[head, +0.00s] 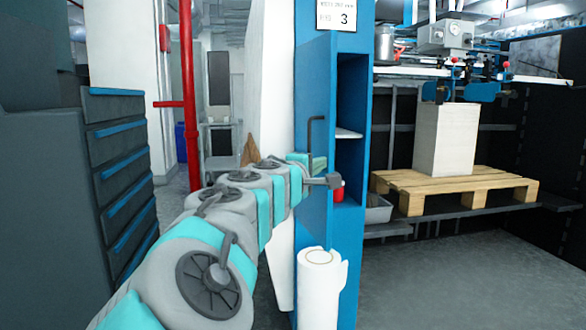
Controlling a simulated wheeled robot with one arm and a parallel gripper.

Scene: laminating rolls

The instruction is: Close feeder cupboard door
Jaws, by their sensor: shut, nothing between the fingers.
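The blue feeder cupboard door (314,85) stands open, swung out toward me. Its dark bar handle (311,130) is on the face turned to the left. To its right the cupboard (353,95) shows a dark interior with a white shelf (348,133) and a red object (338,191) below it. My arm reaches in from the lower left, and its dark end, my gripper (334,181), is shut and empty in front of the door, below the handle. I cannot tell whether it touches the door. The fingers are too small to make out clearly.
A white roll (318,285) stands upright in front of the cupboard. A wooden pallet (455,183) with a white stack (445,138) sits to the right. A dark drawer cabinet (120,165) and red pipe (190,90) are at left. Floor at lower right is clear.

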